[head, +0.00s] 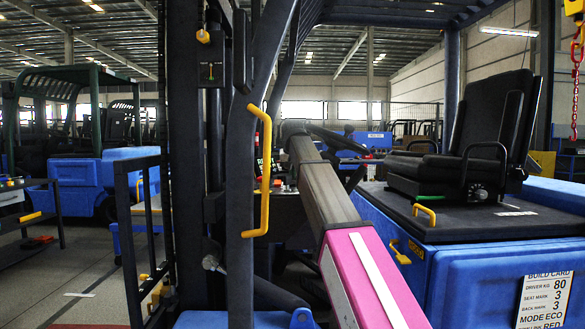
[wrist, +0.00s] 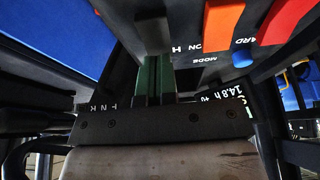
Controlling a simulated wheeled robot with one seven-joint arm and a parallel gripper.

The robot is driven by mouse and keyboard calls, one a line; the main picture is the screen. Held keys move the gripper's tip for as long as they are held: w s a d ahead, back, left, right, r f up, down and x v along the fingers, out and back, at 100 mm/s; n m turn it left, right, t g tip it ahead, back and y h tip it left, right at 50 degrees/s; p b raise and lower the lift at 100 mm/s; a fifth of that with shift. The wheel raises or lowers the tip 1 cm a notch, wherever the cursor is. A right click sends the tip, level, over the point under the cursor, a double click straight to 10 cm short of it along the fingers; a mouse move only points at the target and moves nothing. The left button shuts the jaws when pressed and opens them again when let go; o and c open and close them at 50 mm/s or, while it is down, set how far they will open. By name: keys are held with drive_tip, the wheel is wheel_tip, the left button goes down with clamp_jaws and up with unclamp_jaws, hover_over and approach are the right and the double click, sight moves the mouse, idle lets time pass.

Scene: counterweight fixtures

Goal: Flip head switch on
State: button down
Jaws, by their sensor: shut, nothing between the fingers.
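In the wrist view my gripper (wrist: 153,62) has two green fingers side by side, shut with nothing between them. Their tips are close under a dark block (wrist: 152,28) on the switch panel; I cannot tell whether they touch it or whether it is the head switch. To its right are an orange switch (wrist: 222,22) and a red-orange switch (wrist: 285,20). A blue knob (wrist: 242,58) sits below them near the word MODE. Other lettering is partly cut off, so no label clearly reads "head". In the head view the gripper is hidden behind the forklift's front post.
The blue forklift (head: 480,270) has a black seat (head: 490,130), a steering wheel (head: 338,138) and dark posts. A yellow grab handle (head: 265,170) is fixed to the front post. A display reading 14.8 h (wrist: 222,94) is close to the fingers. The surroundings are tight.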

drive_tip(key=shift+f, duration=0.15)
drive_tip(key=shift+w+f, duration=0.2)
drive_tip(key=shift+f, duration=0.15)
drive_tip(key=shift+s, duration=0.9)
drive_tip(key=shift+w+r, duration=0.1)
drive_tip(key=shift+r, duration=0.1)
drive_tip(key=shift+r, duration=0.2)
drive_tip(key=v, duration=1.3)
drive_tip(key=shift+r, duration=0.3)
